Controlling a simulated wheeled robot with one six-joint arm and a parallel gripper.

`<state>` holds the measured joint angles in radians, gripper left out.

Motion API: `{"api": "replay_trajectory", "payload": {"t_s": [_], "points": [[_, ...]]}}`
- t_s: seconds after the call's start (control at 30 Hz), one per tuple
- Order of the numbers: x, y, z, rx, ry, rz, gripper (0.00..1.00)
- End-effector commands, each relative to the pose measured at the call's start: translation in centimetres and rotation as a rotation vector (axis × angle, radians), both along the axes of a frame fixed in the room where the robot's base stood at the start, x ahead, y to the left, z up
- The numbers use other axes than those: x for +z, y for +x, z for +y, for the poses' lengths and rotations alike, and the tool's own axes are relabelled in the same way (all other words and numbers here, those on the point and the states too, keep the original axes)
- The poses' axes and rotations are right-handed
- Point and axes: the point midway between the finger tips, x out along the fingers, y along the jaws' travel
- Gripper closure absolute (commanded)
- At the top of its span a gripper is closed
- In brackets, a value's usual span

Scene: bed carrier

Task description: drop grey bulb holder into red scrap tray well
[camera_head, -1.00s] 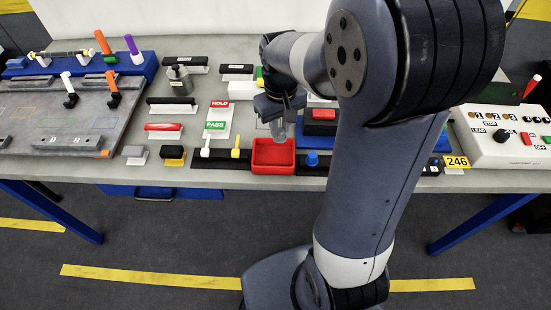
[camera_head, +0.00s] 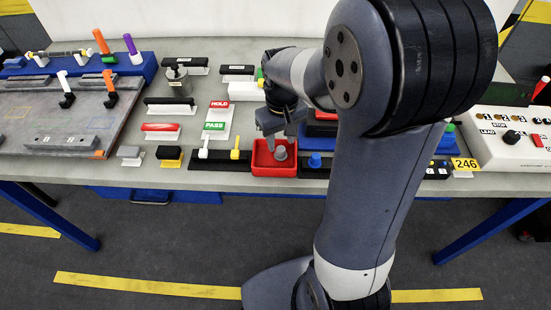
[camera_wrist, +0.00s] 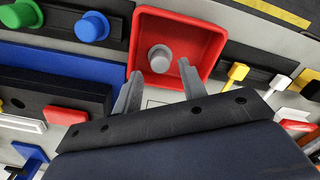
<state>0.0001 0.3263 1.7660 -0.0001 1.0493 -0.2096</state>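The grey bulb holder (camera_head: 280,153) stands inside the red scrap tray well (camera_head: 259,166). In the wrist view the grey bulb holder (camera_wrist: 160,60) sits on the floor of the red tray (camera_wrist: 199,28), apart from the tray walls. My gripper (camera_head: 281,135) is just behind and above the tray in the head view. In the wrist view my gripper (camera_wrist: 160,72) has its two grey fingers spread, with a clear gap between them and nothing held. The fingertips reach the tray's near edge in that view.
Beside the tray are a blue knob (camera_head: 315,160) and a yellow peg (camera_head: 235,154) on black strips. A HOLD/PASS card (camera_head: 217,120) lies to the left. A control box (camera_head: 510,137) stands at the right. The table's front edge is close to the tray.

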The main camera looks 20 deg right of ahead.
Motion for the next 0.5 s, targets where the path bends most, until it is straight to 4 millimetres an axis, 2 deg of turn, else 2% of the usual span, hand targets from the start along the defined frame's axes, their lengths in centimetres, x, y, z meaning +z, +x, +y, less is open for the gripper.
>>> {"api": "replay_trajectory", "payload": {"t_s": [0.33, 0.5], "points": [[0.3, 0.0, 0.0, 0.000, 0.000, -0.002, 0.55], [2.7, 0.1, 0.0, 0.000, 0.000, -0.005, 0.55]]}}
